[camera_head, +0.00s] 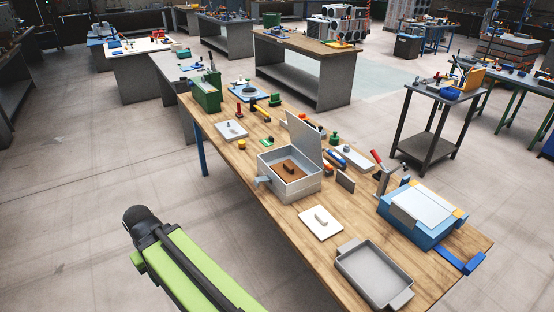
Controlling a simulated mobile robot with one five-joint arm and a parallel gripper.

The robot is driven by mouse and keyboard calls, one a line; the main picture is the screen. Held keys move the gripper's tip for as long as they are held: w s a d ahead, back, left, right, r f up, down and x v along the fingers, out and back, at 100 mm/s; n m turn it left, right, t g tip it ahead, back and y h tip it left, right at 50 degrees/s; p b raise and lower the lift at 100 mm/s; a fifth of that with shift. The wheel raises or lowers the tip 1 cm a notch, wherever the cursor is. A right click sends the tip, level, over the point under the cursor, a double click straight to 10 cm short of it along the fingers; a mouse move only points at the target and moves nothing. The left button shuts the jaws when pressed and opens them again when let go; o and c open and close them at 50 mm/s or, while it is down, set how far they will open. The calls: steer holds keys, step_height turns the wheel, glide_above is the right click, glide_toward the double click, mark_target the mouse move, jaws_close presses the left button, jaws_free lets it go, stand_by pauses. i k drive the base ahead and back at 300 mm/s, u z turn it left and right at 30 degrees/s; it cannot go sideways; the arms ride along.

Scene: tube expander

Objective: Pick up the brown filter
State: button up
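A brown filter (289,167), a flat block with a raised bar on top, lies inside a grey metal box (296,190) on the wooden workbench. The box lid (304,139) stands open at the back right, so the filter shows from above. The filter's lower edges are partly hidden by the box walls. A green and black link of my arm reaches up from the bottom left, in front of the bench and apart from the box. No gripper fingers show.
A white plate with a handle (320,223) lies in front of the box, and a grey tray (374,275) is near the bench's near end. A blue device (422,215) and a clamp stand (384,179) are at right. Small tools crowd behind the box. Floor left of the bench is clear.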

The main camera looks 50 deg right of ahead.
mark_target(287, 171)
steer(key=u, duration=0.15)
steer(key=k, duration=0.85)
steer(key=z, duration=0.15)
steer(key=i, duration=1.4)
steer(key=u, duration=0.05)
